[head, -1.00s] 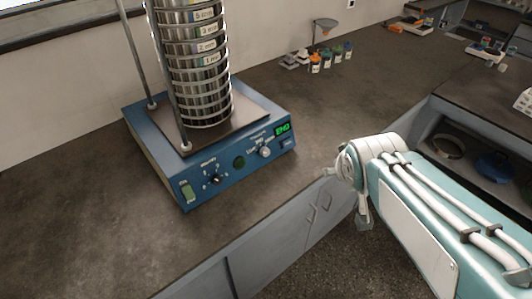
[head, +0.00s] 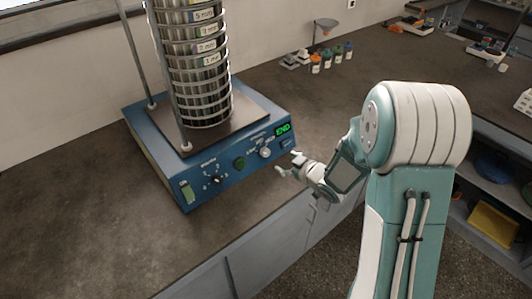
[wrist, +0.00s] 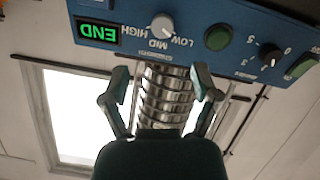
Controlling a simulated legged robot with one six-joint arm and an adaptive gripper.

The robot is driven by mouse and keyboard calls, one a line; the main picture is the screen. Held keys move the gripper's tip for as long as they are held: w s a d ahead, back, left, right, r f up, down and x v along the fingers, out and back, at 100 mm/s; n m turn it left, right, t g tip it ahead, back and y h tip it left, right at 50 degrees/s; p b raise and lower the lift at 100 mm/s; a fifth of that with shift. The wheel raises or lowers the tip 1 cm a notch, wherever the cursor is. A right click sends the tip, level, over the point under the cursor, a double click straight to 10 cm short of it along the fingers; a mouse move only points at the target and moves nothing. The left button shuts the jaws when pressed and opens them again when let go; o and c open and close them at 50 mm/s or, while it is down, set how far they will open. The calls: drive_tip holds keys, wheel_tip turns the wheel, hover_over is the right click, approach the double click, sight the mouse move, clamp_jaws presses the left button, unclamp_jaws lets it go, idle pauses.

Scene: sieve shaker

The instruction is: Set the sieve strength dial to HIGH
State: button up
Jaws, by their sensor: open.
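The blue sieve shaker (head: 170,175) stands on the dark bench with its control panel facing me. The white strength dial (head: 265,152) is near the panel's right end. In the wrist view, which is upside down, the dial (wrist: 162,25) has LOW, MID and HIGH printed around it; I cannot tell for sure where its pointer stands. My gripper (head: 287,164) is open and empty, in front of the panel's right end and apart from the dial. In the wrist view the open fingers (wrist: 160,75) lie beyond the dial in the picture, not around it.
A green END display (head: 283,129) is beside the dial. A green button (head: 239,162), a black knob (head: 215,180) and a power switch (head: 188,190) are to its left. The sieve stack (head: 200,75) stands on top between rods. Small bottles (head: 327,60) stand behind.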

sight(267, 154)
drive_tip(key=x, duration=1.1)
drive_tip(key=shift+s+a+f, duration=0.1)
drive_tip(key=shift+a, duration=0.05)
clamp_jaws()
